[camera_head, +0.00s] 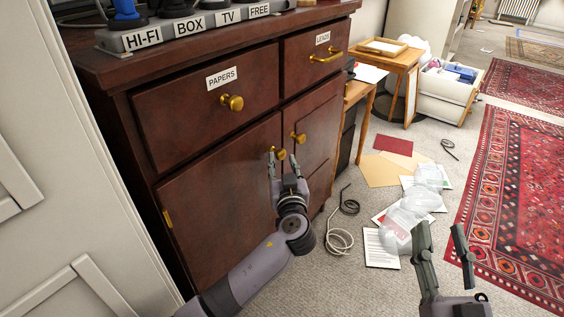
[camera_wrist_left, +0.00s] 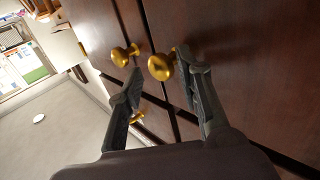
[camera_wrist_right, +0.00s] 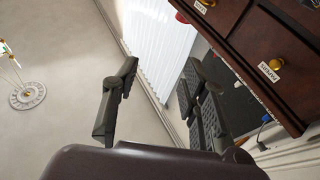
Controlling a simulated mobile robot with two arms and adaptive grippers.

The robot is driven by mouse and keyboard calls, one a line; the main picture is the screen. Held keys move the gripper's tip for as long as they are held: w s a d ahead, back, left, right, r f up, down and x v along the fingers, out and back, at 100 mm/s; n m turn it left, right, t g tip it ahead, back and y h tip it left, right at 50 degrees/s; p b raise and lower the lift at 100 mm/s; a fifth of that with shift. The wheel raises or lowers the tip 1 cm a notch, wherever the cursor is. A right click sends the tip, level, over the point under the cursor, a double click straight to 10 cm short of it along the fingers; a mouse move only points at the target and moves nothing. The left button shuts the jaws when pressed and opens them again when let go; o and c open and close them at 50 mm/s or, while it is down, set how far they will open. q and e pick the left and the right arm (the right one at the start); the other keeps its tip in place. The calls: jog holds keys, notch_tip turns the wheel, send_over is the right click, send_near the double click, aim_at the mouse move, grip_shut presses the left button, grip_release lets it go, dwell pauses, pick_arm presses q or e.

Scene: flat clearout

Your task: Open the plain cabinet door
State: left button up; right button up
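A dark red-brown wooden cabinet has two unlabelled doors below its drawers. The left door (camera_head: 215,205) has a brass knob (camera_head: 280,154), and the right door (camera_head: 318,125) has another (camera_head: 298,138). Both doors look shut. My left gripper (camera_head: 280,160) is open at the left door's knob. In the left wrist view that knob (camera_wrist_left: 161,67) shows just beyond and between the open fingertips (camera_wrist_left: 165,75); I cannot tell if they touch it. The other knob (camera_wrist_left: 121,57) is beside it. My right gripper (camera_head: 441,240) is open and empty, away from the cabinet, also in its wrist view (camera_wrist_right: 160,75).
Drawers labelled PAPERS (camera_head: 205,105) and LEADS (camera_head: 315,58) sit above the doors. A labelled power strip (camera_head: 190,27) is on top. Cables (camera_head: 340,238), papers (camera_head: 380,250) and clear plastic (camera_head: 407,215) lie on the carpet. A pale panelled door (camera_head: 75,150) stands left.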

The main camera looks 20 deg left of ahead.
pick_arm(q)
jog(key=shift+x, duration=0.85)
jog(key=shift+c, duration=0.3)
grip_shut()
